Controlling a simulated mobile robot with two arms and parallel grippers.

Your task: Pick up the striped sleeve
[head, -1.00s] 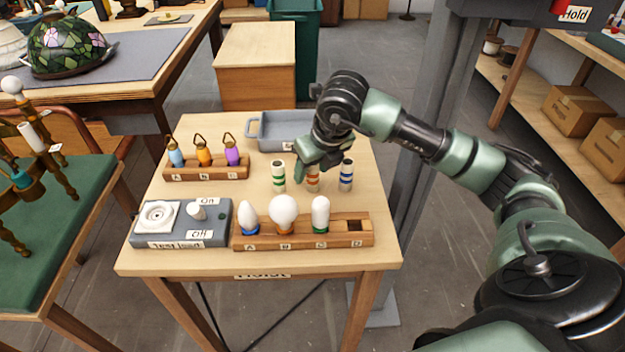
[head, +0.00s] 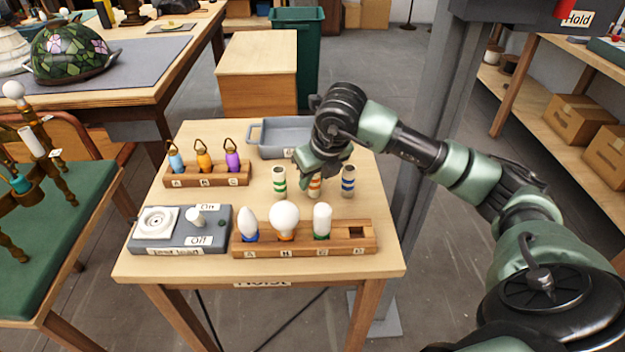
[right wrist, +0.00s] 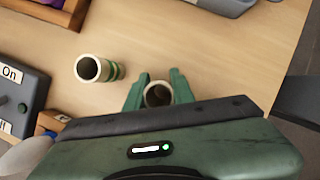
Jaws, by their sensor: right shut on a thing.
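Three upright striped sleeves stand in a row on the table (head: 200,275): a green-striped one (head: 279,183), an orange-striped one (head: 315,187) in the middle, and a blue-striped one (head: 348,182). My right gripper (head: 312,172) is over the middle sleeve, hiding its upper part in the head view. In the right wrist view, the fingers of my right gripper (right wrist: 157,88) are closed on both sides of this sleeve (right wrist: 158,95), whose open top shows between them. Its base looks level with its neighbours'. The green-striped sleeve (right wrist: 98,69) stands apart to the left. My left gripper is out of view.
A wooden rack with several bulbs (head: 305,248) is in front of the sleeves. A switch box (head: 180,240) is front left. A rack of coloured looped pieces (head: 208,180) is back left, and a grey tray (head: 270,152) is behind. Bare table lies right of the blue-striped sleeve.

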